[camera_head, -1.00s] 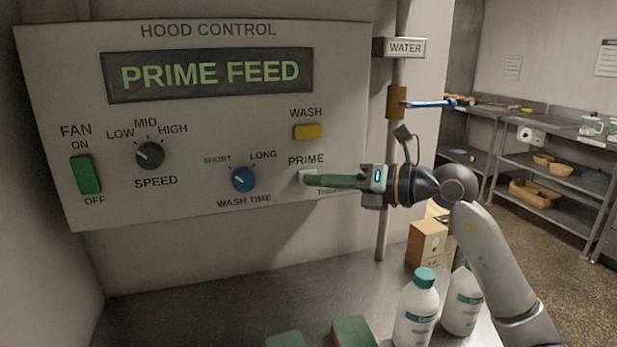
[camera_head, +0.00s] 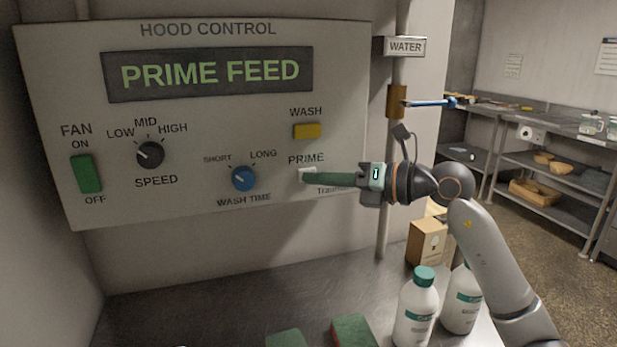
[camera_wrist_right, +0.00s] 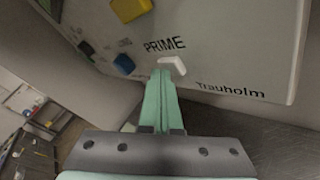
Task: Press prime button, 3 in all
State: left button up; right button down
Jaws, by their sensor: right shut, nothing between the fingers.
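The white prime button (camera_head: 306,173) is on the lower right of the hood control panel (camera_head: 240,120), under the label PRIME. Its display (camera_head: 209,74) reads PRIME FEED. My right gripper (camera_head: 304,178) is shut and empty, its green fingertips at the button's lower part. In the right wrist view, the fingertips (camera_wrist_right: 163,74) are close together beside the white button (camera_wrist_right: 174,65); I cannot tell whether they touch it. My left gripper is not in view.
The yellow wash button (camera_head: 307,131) is above the prime button, and the blue wash time knob (camera_head: 243,179) is to its left. White bottles (camera_head: 415,310) and a cardboard box (camera_head: 427,243) stand on the counter (camera_head: 200,300) below. A blue-handled water valve (camera_head: 430,103) is at right.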

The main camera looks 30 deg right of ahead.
jog(key=shift+s+a+b, duration=0.15)
jog(key=shift+s+b, duration=0.2)
jog(key=shift+s, duration=0.35)
jog(key=s+b, duration=0.1)
jog(key=s, duration=0.1)
jog(key=s+a+b, duration=0.1)
jog(key=s+b, duration=0.1)
jog(key=s, duration=0.1)
jog(key=shift+a, duration=0.1)
jog(key=shift+w, duration=0.1)
dwell(2.3)
